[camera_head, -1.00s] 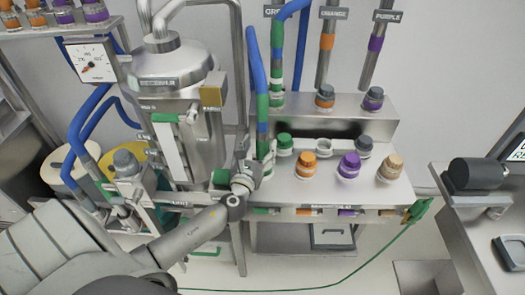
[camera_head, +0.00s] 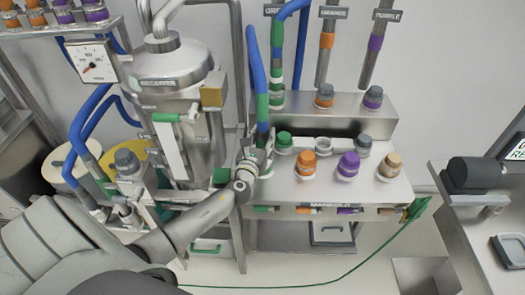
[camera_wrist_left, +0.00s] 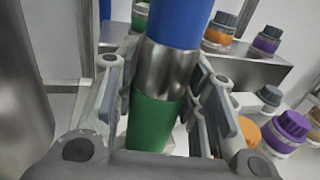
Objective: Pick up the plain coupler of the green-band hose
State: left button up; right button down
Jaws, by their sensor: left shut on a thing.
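The green-band hose (camera_head: 257,75) is blue and hangs down at the middle of the head view, with a green band (camera_head: 262,107) low on it. In the left wrist view its blue part (camera_wrist_left: 180,20) runs into a bare metal coupler (camera_wrist_left: 165,68), with a green part (camera_wrist_left: 155,118) beyond. My left gripper (camera_head: 258,160) is shut on this hose end, its fingers on both sides of the metal and green parts in the wrist view. In the head view my gripper hides the hose's lower end. My right gripper is not in view.
A steel manifold bench (camera_head: 330,195) with green, orange, purple and tan capped ports stands right of the gripper. A steel tank (camera_head: 180,85) stands close on the left. A green cable (camera_head: 340,272) lies on the floor. A grey side counter (camera_head: 455,215) is at the right.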

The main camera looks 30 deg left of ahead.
pick_arm(q)
jog(key=shift+c, duration=1.3)
jog(key=shift+r, duration=0.15)
jog(key=shift+w+a+r, duration=0.1)
jog(key=shift+w+r, duration=0.05)
jog(key=shift+r, duration=0.3)
jog(key=s+r, duration=1.2)
jog(key=s, duration=0.2)
jog(key=shift+s, duration=0.15)
